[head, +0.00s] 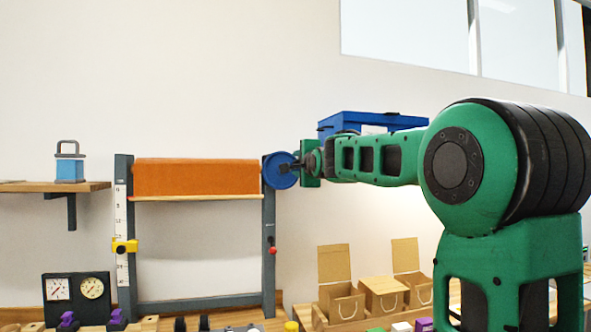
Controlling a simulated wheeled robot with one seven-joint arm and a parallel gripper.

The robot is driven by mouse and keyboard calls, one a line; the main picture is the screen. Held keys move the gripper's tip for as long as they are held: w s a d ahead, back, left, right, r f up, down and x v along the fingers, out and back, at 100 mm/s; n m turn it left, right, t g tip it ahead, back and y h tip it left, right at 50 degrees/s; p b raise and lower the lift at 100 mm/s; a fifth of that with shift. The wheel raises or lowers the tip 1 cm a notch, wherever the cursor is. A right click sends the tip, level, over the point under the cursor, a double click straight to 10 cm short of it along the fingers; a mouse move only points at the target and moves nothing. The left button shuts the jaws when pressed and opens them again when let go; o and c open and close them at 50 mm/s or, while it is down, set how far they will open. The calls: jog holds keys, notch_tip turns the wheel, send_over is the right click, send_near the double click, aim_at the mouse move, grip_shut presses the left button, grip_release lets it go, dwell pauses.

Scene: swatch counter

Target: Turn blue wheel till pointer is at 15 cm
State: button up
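A blue wheel (274,172) is mounted at the upper right end of a dark grey frame (123,285). An orange cloth roll (195,177) spans the top of the frame. A white scale strip (121,215) runs down the left post, with a yellow pointer (124,246) on it a little below the middle of the post. The scale's numbers are too small to read surely. My gripper (296,171) is at the wheel's right side, level with its middle. Its fingers overlap the wheel in this view, and I cannot tell whether they hold it.
A red knob (272,251) sits on the right post. A dark box with two dials (77,299) stands at lower left. Open cardboard boxes (334,263) stand at lower right, below my arm. A blue case (340,123) is behind my arm. A lantern-like item (69,167) stands on the left shelf.

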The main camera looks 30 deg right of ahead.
jog(key=c, duration=0.9)
jog(key=shift+f, duration=0.1)
